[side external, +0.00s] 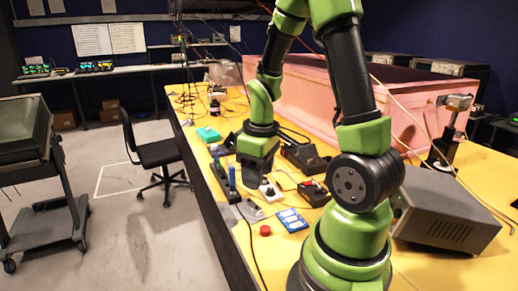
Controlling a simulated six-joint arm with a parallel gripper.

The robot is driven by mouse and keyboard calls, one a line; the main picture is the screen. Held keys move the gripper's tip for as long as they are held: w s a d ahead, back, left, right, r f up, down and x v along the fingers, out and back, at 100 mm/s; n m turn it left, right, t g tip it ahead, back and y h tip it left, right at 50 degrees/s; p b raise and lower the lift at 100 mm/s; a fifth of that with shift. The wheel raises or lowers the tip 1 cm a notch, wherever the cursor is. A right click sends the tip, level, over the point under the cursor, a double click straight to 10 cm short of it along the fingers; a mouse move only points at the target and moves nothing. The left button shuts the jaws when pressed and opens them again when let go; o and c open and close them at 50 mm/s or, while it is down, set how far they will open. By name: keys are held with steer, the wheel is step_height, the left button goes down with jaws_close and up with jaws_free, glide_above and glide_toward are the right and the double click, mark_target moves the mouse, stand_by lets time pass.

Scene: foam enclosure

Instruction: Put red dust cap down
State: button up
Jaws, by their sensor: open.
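A small red cap (265,230) rests on the yellow table (225,128) near its front edge, left of my arm's base. It looks like the red dust cap and stands apart from my gripper. My gripper (258,174) points down above the table, farther back than the cap. It is open, and I see nothing held in it. The fingertips are dark and small, so their exact gap is hard to make out.
A blue and white tray (291,220) lies right of the cap. Upright blue handles (232,178) stand left of my gripper. A black device (313,192) and a grey metal box (443,220) stand to the right. A pink foam enclosure (330,100) fills the back.

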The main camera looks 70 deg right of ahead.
steer(key=s+a+r+m+t+y, duration=0.1)
steer(key=s+a+r+t, duration=0.1)
steer(key=a+r, duration=0.5)
steer(key=s+a+r+m+t+y, duration=0.1)
steer(key=s+a+r+m+t, duration=0.1)
steer(key=a+r+t, duration=0.2)
steer(key=a+r, duration=0.3)
steer(key=r, duration=0.1)
steer(key=shift+s+r, duration=0.3)
